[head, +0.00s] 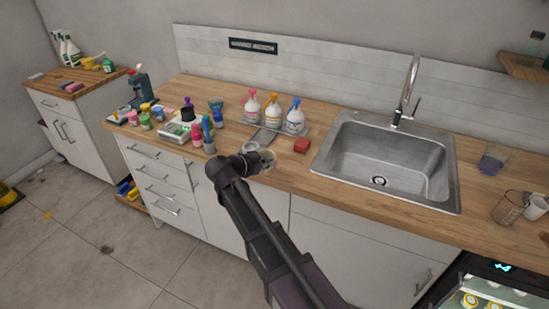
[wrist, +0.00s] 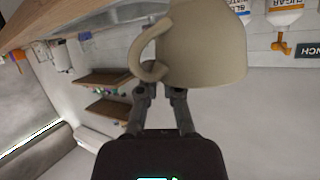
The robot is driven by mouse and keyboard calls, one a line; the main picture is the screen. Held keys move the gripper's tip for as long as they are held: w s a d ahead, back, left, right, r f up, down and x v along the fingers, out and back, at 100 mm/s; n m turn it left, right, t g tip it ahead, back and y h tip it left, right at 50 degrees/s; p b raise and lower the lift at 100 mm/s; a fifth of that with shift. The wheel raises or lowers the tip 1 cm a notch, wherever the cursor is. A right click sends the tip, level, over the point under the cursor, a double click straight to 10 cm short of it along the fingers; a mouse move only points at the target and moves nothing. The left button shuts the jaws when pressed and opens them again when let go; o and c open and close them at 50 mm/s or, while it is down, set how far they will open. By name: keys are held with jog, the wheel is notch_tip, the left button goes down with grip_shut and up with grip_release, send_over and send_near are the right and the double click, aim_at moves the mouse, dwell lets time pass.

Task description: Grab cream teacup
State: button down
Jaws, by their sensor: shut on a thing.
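The cream teacup (wrist: 208,50) fills the upper middle of the wrist view, its looped handle (wrist: 147,55) towards the left. My gripper (wrist: 160,92) is shut on the teacup, with its two fingers against the cup near the handle. In the head view my gripper (head: 266,160) is over the front part of the wooden counter, left of the sink. There my arm hides most of what it holds, and small pale shapes beside it are too small to tell apart. Whether the cup touches the counter is unclear.
Three pump bottles (head: 270,114) stand on a tray behind my gripper. Several colourful bottles and jars crowd the counter to the left. A glass beaker (head: 508,208) and white cup (head: 536,206) stand far right.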

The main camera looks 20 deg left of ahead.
jog(key=s+a, duration=0.1)
jog(key=s, duration=0.7)
jog(key=shift+s+a+r+p, duration=0.15)
jog(key=shift+a+r+p, duration=0.2)
jog(key=shift+r, duration=0.1)
jog(key=shift+s, duration=0.15)
dwell(1.6)
